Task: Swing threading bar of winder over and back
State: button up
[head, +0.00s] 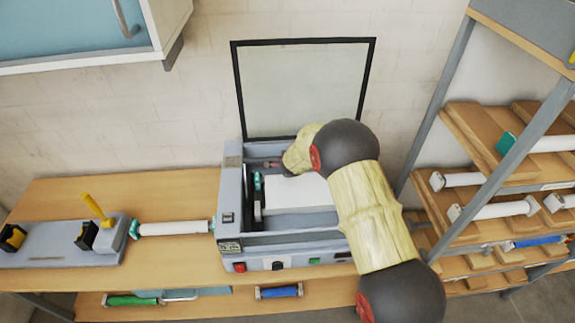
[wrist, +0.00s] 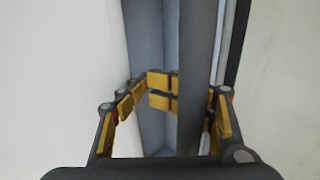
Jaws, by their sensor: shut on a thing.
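The winder is part of the grey laminator (head: 229,205) on the bench, its clear lid raised. My arm reaches in from the right, and my gripper (head: 272,164) is inside the machine at its back left, small and partly hidden by my wrist. In the wrist view my gripper (wrist: 170,92) has its yellow-padded fingers curled together around a long grey bar (wrist: 196,60), which appears to be the threading bar. The bar runs up the picture and covers part of the right finger. In the head view I cannot make out the bar.
The framed clear lid (head: 305,90) stands upright behind the machine. A white roll (head: 172,228) and a grey stand with a yellow lever (head: 98,208) are left on the bench. A shelf rack (head: 500,190) with rolls stands close on the right. A cabinet (head: 70,30) hangs upper left.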

jog(key=shift+s+r+p, duration=0.35)
jog(key=shift+r+p, duration=0.6)
jog(key=shift+r, duration=0.5)
jog(key=shift+s+r+p, duration=0.3)
jog(key=shift+r+p, duration=0.7)
jog(key=shift+r, duration=0.4)
jog(key=shift+s+r+p, duration=0.35)
jog(key=shift+r+p, duration=0.6)
jog(key=shift+r, duration=0.5)
jog(key=v, duration=1.2)
